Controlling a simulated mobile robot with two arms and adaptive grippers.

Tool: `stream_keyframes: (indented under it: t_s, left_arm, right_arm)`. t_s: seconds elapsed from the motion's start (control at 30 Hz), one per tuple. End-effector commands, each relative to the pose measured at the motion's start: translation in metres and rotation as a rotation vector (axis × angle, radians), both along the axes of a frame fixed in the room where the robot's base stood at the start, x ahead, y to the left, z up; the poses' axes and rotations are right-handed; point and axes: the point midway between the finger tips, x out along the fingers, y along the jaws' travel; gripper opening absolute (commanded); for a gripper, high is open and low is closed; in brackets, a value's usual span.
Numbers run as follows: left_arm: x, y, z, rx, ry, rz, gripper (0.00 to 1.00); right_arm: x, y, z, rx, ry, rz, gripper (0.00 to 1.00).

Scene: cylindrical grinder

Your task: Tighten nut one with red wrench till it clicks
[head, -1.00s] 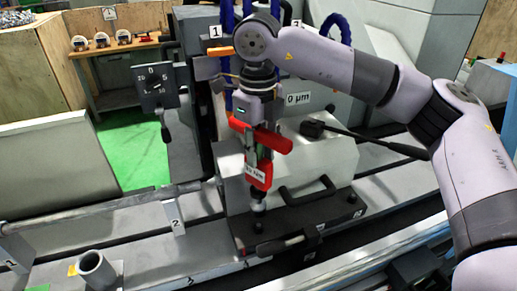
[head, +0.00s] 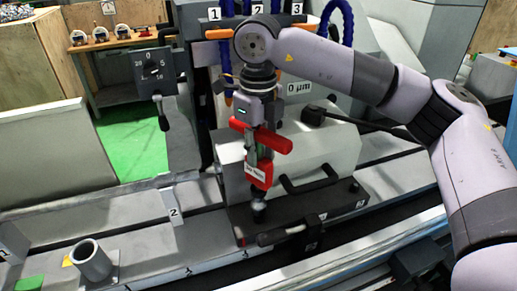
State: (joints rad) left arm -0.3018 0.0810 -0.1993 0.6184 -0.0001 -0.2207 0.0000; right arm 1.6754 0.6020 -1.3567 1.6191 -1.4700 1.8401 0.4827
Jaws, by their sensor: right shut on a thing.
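My right gripper (head: 256,133) reaches down from the upper right and is shut on the red wrench (head: 259,172). The wrench hangs upright below the gripper, with a white label on its red body. Its dark lower end (head: 259,207) meets the dark base plate (head: 290,215) near that plate's left part. Any nut under the wrench's end is hidden by it. I cannot tell how firmly the wrench sits on it. My left gripper is not in view.
A grey block with a black handle (head: 308,180) stands just behind the wrench. A black lever (head: 350,121) runs behind it to the right. A dark bar handle (head: 282,234) lies at the plate's front. A grey hollow cylinder (head: 91,260) stands at the lower left.

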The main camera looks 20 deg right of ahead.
Motion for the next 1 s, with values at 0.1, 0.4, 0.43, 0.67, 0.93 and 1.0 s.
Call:
stream_keyframes:
  t_s: [0.1, 0.4, 0.43, 0.67, 0.93, 1.0]
  left_arm:
    - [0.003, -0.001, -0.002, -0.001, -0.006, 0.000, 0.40]
    - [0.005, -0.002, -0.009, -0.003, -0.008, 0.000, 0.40]
    - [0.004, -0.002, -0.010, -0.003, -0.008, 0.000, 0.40]
    - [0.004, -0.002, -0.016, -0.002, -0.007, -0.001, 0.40]
    - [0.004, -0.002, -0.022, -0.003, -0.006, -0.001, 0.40]
    - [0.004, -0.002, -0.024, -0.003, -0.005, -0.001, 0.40]
  right_arm:
    - [0.000, 0.000, -0.002, 0.001, -0.002, 0.000, 0.00]
    - [0.000, 0.000, -0.010, 0.001, -0.002, 0.000, 0.00]
    - [0.000, 0.000, -0.011, 0.001, -0.002, 0.000, 0.00]
    - [0.000, 0.000, -0.017, 0.001, -0.002, 0.000, 0.00]
    - [0.000, 0.000, -0.025, 0.001, -0.002, 0.000, 0.00]
    - [0.000, 0.000, -0.027, 0.001, -0.002, 0.000, 0.00]
